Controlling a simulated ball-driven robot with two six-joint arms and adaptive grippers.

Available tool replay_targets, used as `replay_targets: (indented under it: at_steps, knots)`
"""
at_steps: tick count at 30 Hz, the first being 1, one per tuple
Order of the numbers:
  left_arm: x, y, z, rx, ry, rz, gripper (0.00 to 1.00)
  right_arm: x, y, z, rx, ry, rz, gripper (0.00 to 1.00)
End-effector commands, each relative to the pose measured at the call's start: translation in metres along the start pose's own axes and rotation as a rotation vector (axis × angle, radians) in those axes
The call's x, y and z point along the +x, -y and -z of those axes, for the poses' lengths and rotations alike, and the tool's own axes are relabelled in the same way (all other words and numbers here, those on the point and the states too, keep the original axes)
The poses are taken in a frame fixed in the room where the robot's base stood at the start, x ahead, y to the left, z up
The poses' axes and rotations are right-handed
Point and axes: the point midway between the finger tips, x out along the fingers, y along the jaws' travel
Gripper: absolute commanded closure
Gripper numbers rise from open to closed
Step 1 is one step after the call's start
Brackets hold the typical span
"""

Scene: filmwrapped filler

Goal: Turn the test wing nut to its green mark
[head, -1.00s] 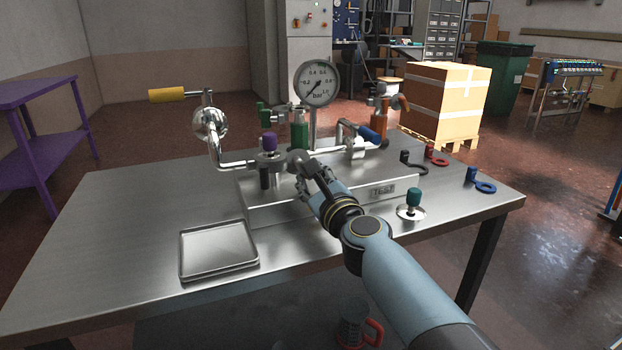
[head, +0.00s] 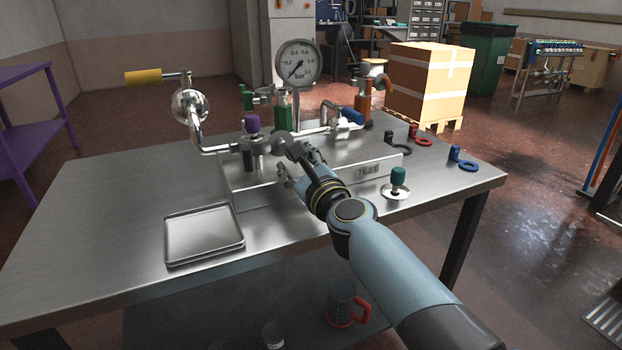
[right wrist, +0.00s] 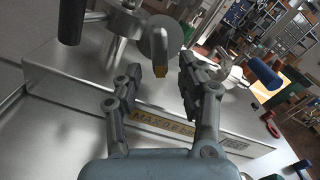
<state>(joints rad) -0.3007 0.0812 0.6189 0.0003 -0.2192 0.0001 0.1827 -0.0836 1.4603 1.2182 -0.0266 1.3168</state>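My right gripper (head: 287,160) reaches over the steel block on the bench, left of its TEST label (head: 368,170). In the right wrist view my right gripper (right wrist: 160,68) is open, with a clear gap between its fingers. The grey piece also shows in the head view (head: 281,141). No green mark can be made out. My left gripper is out of view.
A purple-capped valve (head: 252,125) stands just left of my gripper. A pressure gauge (head: 298,62), green valve (head: 283,108) and blue-handled lever (head: 352,115) rise behind. An empty steel tray (head: 204,235) lies front left.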

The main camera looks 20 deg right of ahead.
Motion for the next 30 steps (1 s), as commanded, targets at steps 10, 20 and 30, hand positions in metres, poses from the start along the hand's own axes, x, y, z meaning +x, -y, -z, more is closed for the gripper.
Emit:
replay_targets:
  at_steps: [10,20,30]
  knots:
    - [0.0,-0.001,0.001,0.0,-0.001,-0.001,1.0,-0.06,-0.001,0.002,0.0,-0.005,-0.001,0.61]
    - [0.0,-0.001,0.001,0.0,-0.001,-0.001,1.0,-0.109,-0.001,0.001,0.001,-0.004,-0.001,0.61]
    - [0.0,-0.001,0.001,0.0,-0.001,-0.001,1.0,-0.113,0.0,0.0,0.0,-0.002,-0.001,0.61]
